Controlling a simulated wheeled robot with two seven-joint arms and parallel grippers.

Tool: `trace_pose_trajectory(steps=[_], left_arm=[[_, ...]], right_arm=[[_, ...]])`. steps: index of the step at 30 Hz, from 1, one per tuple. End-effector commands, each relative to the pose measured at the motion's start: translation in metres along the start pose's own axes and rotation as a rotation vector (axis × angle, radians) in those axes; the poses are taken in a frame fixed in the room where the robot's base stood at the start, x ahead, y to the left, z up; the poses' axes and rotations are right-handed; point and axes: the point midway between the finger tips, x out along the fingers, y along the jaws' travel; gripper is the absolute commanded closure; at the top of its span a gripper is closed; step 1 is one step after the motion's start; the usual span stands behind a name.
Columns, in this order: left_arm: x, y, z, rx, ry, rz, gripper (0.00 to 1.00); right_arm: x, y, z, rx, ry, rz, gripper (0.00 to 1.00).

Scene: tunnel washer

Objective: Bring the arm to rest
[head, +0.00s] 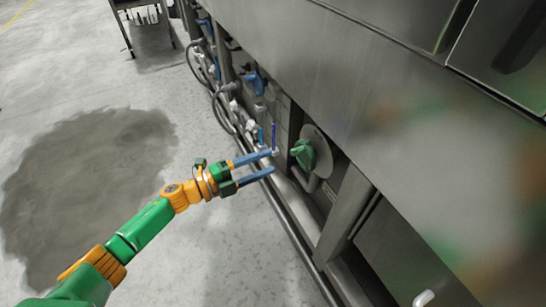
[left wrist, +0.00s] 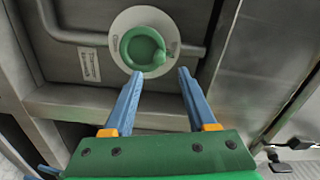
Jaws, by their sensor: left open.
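My left arm reaches in from the lower left in the head view, and its left gripper (head: 273,162) is open and empty. Its two blue fingers point toward a green knob (head: 303,154) on a round grey plate on the washer's lower side. The fingertips are a short way apart from the knob. In the left wrist view the open gripper (left wrist: 160,76) has its fingers spread below the green knob (left wrist: 142,49), which sits on a pale round plate with labels. Nothing is between the fingers. My right gripper is in neither view.
The steel washer body (head: 330,75) fills the right side. Hoses and blue-handled valves (head: 255,82) line its lower side beyond the gripper. A dark wet patch (head: 90,185) lies on the floor at left. A small cart (head: 145,15) stands at the back. The floor at left is open.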

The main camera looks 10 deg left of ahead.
Motion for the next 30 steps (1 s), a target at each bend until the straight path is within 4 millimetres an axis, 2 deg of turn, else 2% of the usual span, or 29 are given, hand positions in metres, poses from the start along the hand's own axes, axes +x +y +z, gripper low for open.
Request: trace_pose_trajectory(steps=[10,11,13,14,15,17,18,20,21,24,27,30], left_arm=[[0.000,0.002,0.001,-0.008,-0.007,-0.001,0.43],[0.000,0.005,0.004,-0.029,-0.029,-0.003,0.43],[-0.006,0.028,0.021,-0.156,-0.157,-0.013,0.43],[-0.012,0.045,0.032,-0.240,-0.243,-0.015,0.43],[-0.025,0.074,0.047,-0.370,-0.379,-0.012,0.43],[-0.054,0.129,0.061,-0.576,-0.594,0.008,0.43],[-0.077,0.165,0.062,-0.704,-0.728,0.029,0.43],[-0.110,0.215,0.055,-0.869,-0.904,0.067,0.43],[-0.131,0.244,0.045,-0.962,-1.005,0.094,0.43],[-0.177,0.302,0.012,-1.152,-1.214,0.163,0.43],[-0.214,0.344,-0.027,-1.301,-1.381,0.231,0.43],[-0.246,0.376,-0.069,-1.427,-1.526,0.298,0.43]], right_arm=[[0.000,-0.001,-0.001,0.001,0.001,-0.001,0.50],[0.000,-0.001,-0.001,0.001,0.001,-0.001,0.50],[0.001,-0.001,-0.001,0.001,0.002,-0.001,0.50],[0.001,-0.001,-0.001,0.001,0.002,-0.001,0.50],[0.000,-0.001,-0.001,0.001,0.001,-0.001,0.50],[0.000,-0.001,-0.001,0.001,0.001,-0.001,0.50],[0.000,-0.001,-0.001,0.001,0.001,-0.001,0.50],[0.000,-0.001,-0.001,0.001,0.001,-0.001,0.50],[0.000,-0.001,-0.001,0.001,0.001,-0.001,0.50],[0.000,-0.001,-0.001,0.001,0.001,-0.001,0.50],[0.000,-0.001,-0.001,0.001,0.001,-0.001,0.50],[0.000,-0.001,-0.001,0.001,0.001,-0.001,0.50]])
